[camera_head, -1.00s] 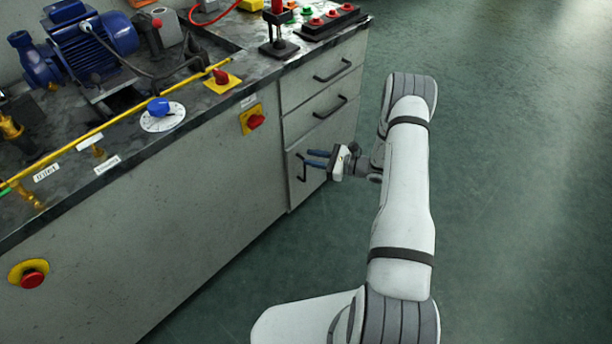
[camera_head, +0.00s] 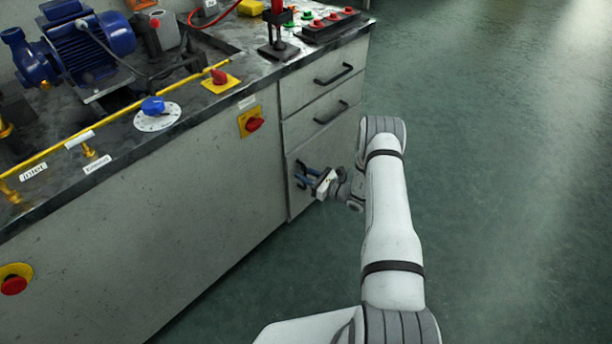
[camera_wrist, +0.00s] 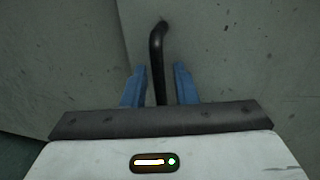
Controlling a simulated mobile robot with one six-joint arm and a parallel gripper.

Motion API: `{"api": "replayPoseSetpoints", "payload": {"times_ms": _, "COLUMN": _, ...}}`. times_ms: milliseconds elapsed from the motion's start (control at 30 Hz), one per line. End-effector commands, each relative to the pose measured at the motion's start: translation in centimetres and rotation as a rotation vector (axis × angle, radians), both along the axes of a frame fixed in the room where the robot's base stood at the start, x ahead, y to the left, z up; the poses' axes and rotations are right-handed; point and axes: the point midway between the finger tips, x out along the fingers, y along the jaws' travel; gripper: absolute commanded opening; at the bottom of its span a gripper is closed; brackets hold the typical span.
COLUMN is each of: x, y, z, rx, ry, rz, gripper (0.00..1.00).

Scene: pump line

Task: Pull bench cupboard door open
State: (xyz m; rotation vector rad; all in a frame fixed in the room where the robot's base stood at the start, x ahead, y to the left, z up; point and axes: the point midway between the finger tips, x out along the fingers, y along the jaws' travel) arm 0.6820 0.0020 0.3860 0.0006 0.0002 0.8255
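The cupboard door (camera_head: 322,152) is the grey panel under two drawers at the right end of the bench, and it looks closed. Its dark vertical handle (camera_wrist: 156,50) shows in the wrist view, running down between my two blue fingers. My gripper (camera_head: 303,176) is at the handle in the head view, and its fingers cover much of it there. In the wrist view my gripper (camera_wrist: 160,85) is open, with a gap on each side of the handle. The lower part of the handle is hidden behind the gripper body.
Two drawers with dark handles (camera_head: 333,75) sit above the door. A red knob on a yellow plate (camera_head: 251,121) is on the bench front to the left. A red stop button (camera_head: 14,284) is at the lower left. The green floor (camera_head: 500,200) on the right is clear.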

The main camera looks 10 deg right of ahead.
Motion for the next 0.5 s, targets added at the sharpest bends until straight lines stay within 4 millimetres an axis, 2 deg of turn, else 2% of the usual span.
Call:
{"api": "replayPoseSetpoints", "payload": {"times_ms": 267, "x": 0.12, "y": 0.07, "z": 0.03, "rx": 0.000, "ry": 0.000, "rz": -0.001, "gripper": 0.25}}
{"api": "replayPoseSetpoints", "payload": {"times_ms": 500, "x": 0.11, "y": 0.03, "z": 0.03, "rx": 0.000, "ry": 0.000, "rz": -0.001, "gripper": 0.05}}
